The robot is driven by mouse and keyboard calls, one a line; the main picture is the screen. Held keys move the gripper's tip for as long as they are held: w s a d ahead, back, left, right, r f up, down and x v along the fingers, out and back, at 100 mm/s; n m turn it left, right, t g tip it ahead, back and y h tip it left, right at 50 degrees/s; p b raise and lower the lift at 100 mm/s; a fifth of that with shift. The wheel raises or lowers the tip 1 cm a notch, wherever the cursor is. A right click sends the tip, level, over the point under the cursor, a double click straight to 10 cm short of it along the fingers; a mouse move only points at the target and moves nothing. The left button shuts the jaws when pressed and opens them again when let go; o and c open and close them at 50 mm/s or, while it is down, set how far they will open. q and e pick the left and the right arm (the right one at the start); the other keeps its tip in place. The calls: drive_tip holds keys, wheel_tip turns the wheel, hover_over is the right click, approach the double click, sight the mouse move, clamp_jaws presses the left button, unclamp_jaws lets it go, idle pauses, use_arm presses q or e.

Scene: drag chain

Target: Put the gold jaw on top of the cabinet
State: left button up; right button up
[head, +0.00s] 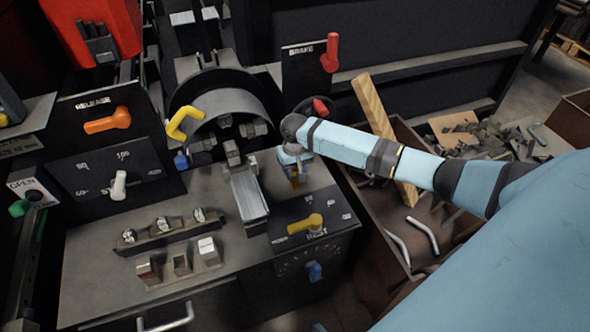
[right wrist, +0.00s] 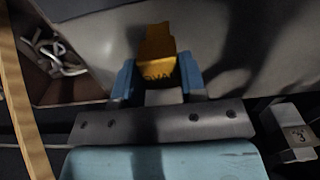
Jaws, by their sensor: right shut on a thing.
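My right gripper (head: 295,162) reaches in from the right and is shut on the gold jaw (right wrist: 158,66). The jaw sits between the two blue fingers in the right wrist view, with dark lettering on its face. I cannot tell whether the jaw touches the surface. My left gripper is not in view.
The lathe chuck (head: 222,118) stands just left of my gripper. A rack with several jaws (head: 181,264) is on the cabinet's front. A yellow switch (head: 305,224) is in front of the gripper. A bin (head: 365,215) with a wooden plank (head: 370,100) stands right.

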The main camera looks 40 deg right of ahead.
sight(295, 171)
drive_tip(key=o, duration=1.2)
drive_tip(key=shift+f, duration=0.1)
drive_tip(key=shift+c, duration=0.2)
wheel_tip(295, 171, up, 12)
drive_tip(key=p, duration=0.1)
drive_tip(key=shift+r, duration=0.2)
